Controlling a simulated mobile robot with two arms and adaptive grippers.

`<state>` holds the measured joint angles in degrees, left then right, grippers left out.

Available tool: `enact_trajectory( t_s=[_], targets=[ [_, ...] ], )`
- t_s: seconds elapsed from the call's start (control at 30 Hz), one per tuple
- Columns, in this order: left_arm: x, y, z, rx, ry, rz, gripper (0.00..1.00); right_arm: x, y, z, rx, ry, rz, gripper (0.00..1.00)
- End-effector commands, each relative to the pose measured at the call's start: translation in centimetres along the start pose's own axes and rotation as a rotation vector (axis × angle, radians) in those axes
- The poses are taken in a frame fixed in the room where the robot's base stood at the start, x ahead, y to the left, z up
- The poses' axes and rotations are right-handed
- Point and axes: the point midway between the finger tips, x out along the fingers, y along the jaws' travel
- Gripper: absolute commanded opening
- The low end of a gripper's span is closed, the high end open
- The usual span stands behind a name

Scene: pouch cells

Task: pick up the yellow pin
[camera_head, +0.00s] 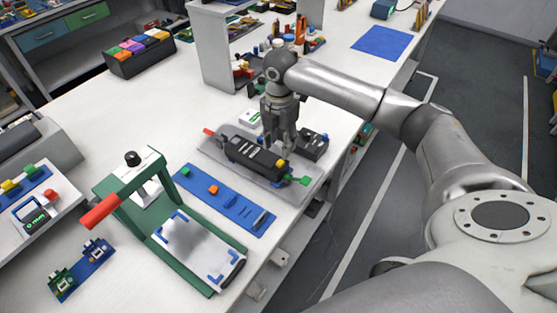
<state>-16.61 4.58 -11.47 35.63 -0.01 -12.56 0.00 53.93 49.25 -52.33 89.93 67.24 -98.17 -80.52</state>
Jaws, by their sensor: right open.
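My right gripper (279,146) points straight down over a black fixture (255,152) that lies on a grey plate (225,165). The gripper is open, and its fingers overlap the fixture's right half in the picture, so I cannot tell whether they touch it. The fixture has a red end (209,132) at left and a green piece (300,181) at its right end. My left gripper is out of view.
A blue strip (240,208) with small green and orange blocks lies in front of the plate. A green press frame (170,245) with a red handle stands at left front. A small black box (313,147) sits just right of my gripper.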

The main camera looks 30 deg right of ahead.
Motion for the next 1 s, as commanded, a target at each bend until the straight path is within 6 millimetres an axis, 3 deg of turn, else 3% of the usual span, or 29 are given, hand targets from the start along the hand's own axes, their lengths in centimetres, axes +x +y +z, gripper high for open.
enact_trajectory(
  t_s=[0.1, 0.2, 0.27, 0.53, 0.83, 1.0],
  targets=[
    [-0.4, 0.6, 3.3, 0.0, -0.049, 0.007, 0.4, 1.3, 0.0, 0.0, 0.0, -0.001, 0.0, 0.41],
    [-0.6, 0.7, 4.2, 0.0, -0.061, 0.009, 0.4, 1.9, 0.0, -0.1, 0.0, -0.001, 0.0, 0.41],
    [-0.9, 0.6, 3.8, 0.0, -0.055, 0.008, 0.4, 2.4, -0.1, -0.1, 0.0, 0.0, -0.001, 0.41],
    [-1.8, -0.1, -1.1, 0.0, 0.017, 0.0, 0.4, 6.2, -0.4, -0.5, -0.001, 0.0, 0.0, 0.41],
    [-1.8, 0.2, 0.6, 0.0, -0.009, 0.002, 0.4, 7.0, -0.4, -0.4, -0.001, -0.002, 0.001, 0.41],
    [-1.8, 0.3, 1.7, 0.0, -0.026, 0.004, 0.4, 7.1, -0.5, -0.4, -0.001, -0.002, -0.001, 0.26]
  ],
)
